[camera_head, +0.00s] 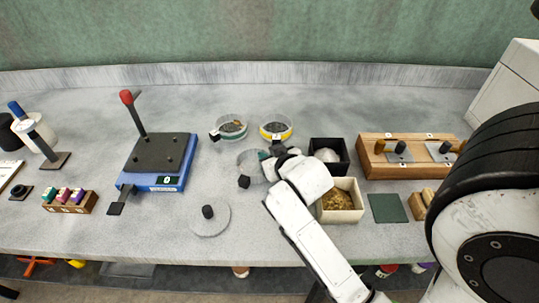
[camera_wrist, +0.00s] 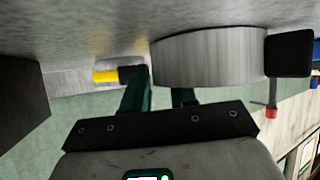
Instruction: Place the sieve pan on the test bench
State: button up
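A plain metal ring-shaped pan (camera_head: 248,166) with a black tab stands low over the grey bench top (camera_head: 100,232), left of my gripper (camera_head: 271,157). I take it for the sieve pan. In the wrist view the pan (camera_wrist: 215,57) fills the upper middle, its black tab (camera_wrist: 289,53) at the right. My dark green fingers (camera_wrist: 160,92) are at its left edge. One finger's tip is hidden behind the pan wall and the other lies just outside. I cannot tell whether they clamp the wall, or whether the pan touches the bench.
Teal-banded (camera_head: 230,128) and yellow-banded (camera_head: 277,131) pans stand behind. A blue balance (camera_head: 153,183) and a round lid (camera_head: 210,220) are leftward. A black box (camera_head: 342,146), a grain box (camera_head: 343,216) and a wooden rack (camera_head: 375,166) stand right. Bench front-left has free room.

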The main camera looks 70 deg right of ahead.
jog(key=shift+o, duration=1.2)
jog(key=shift+r, duration=0.15)
jog(key=v, duration=1)
jog(key=shift+p, duration=0.4)
jog(key=shift+p+v, duration=0.4)
jog(key=shift+v, duration=0.6)
